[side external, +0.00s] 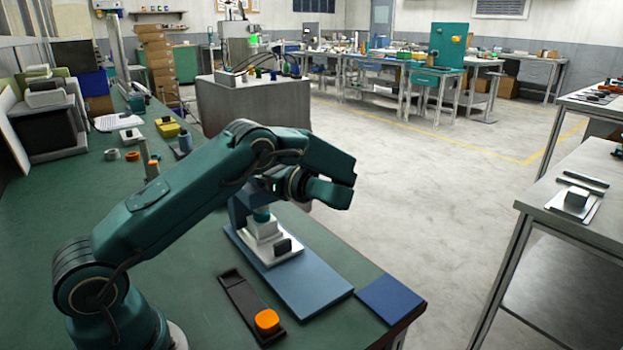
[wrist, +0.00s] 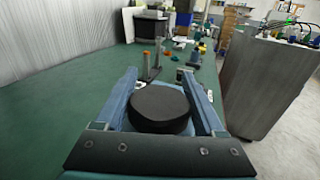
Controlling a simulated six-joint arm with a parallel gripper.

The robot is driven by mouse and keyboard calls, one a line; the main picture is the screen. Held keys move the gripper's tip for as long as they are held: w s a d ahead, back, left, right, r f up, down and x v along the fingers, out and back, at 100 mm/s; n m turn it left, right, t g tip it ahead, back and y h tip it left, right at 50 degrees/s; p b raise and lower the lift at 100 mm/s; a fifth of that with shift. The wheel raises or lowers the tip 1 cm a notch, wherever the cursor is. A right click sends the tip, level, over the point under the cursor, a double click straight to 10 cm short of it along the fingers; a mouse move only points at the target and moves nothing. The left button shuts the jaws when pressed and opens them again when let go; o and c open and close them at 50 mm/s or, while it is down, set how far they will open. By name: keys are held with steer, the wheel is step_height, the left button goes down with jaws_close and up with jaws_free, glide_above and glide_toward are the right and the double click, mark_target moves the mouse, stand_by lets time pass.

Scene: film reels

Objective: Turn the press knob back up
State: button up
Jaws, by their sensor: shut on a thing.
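In the wrist view the press knob (wrist: 158,108) is a round black disc seen from above at a slant. My gripper (wrist: 160,78) has one blue finger along each side of it and is shut on it. In the side view the press (side external: 264,236) stands on a blue base plate (side external: 305,288), with pale stepped blocks and a small black block at its front. My arm's end links pass over and in front of it. They hide the knob and most of my gripper there, so the knob's height is hard to judge.
A black tray (side external: 238,294) with an orange round piece (side external: 267,320) lies in front of the press. A dark blue pad (side external: 390,299) lies at the green bench's right corner. Small items stand along the far left bench. A grey cabinet (side external: 255,105) stands behind.

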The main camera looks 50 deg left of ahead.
steer(key=shift+s+n+g+h, duration=0.1)
steer(key=shift+n+g+h, duration=0.25)
steer(key=shift+g, duration=0.25)
steer(key=o, duration=1.4)
steer(key=shift+c, duration=0.2)
steer(key=shift+v, duration=2.65)
